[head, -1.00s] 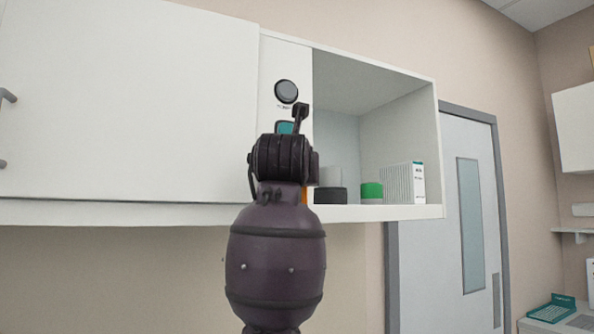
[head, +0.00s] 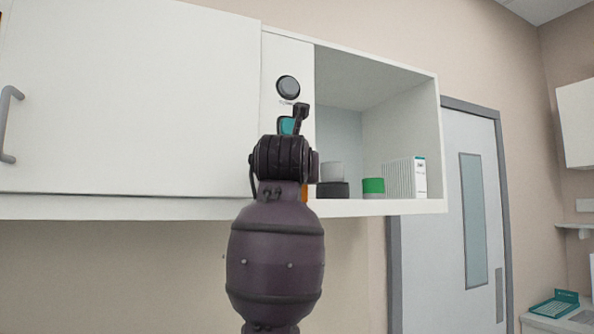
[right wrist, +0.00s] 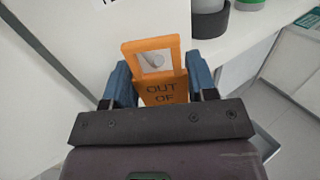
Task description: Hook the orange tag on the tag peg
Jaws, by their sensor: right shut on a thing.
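The orange tag (right wrist: 160,88) shows in the right wrist view, upright, with a square opening at its top and the dark words "OUT OF" below. My right gripper (right wrist: 165,88), with blue fingers, is shut on its lower part. Through the opening I see a small grey peg-like thing (right wrist: 153,60), probably the tag peg. I cannot tell whether it passes through the opening or lies behind it. In the head view my right arm hides the gripper, and only an orange sliver of the tag (head: 304,194) shows beside it. My left gripper is not in view.
A door (head: 440,250) stands beyond.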

